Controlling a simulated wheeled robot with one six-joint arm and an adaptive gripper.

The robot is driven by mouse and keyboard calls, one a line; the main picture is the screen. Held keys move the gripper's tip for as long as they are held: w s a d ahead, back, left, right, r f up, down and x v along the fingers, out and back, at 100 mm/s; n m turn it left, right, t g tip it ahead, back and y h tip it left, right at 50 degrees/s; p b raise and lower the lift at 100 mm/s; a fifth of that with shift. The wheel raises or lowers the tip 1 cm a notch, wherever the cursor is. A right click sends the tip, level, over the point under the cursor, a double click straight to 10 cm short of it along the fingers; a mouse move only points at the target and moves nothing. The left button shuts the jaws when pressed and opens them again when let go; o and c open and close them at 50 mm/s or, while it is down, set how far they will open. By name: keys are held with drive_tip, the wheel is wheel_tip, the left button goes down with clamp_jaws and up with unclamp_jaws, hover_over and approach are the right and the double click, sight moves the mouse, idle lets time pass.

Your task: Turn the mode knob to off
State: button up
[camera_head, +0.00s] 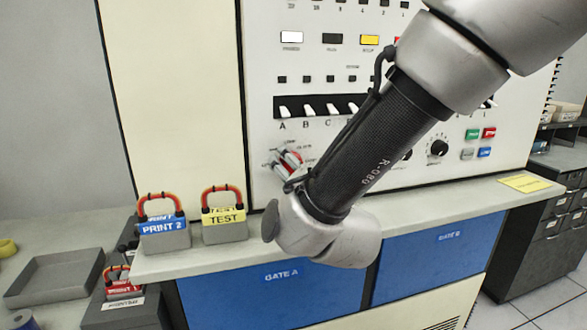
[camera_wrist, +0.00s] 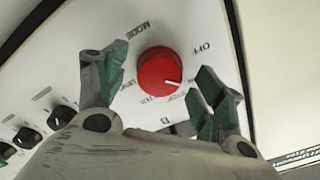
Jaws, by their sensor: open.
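The mode knob (camera_wrist: 158,72) is round and red on the white panel. Its white pointer line points right and slightly down in the wrist view, not at the OFF label (camera_wrist: 203,47), which lies up and to the right. The MODE label (camera_wrist: 130,32) is above left of the knob. My gripper (camera_wrist: 163,86) is open, its green-padded fingers on either side of the knob with visible gaps between pads and knob. Whether the fingers reach past the knob's face is unclear. In the head view the gripper (camera_head: 287,160) is at the red knob, partly behind my arm.
A row of white lever switches (camera_head: 308,110) is just above the gripper. Black knobs (camera_wrist: 62,115) are on the panel to the left in the wrist view.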

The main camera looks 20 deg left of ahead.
drive_tip(key=shift+w+a, duration=0.2)
drive_tip(key=shift+w, duration=0.15)
drive_tip(key=c, duration=1.1)
drive_tip(key=shift+o, duration=0.2)
drive_tip(key=shift+n, duration=4.5)
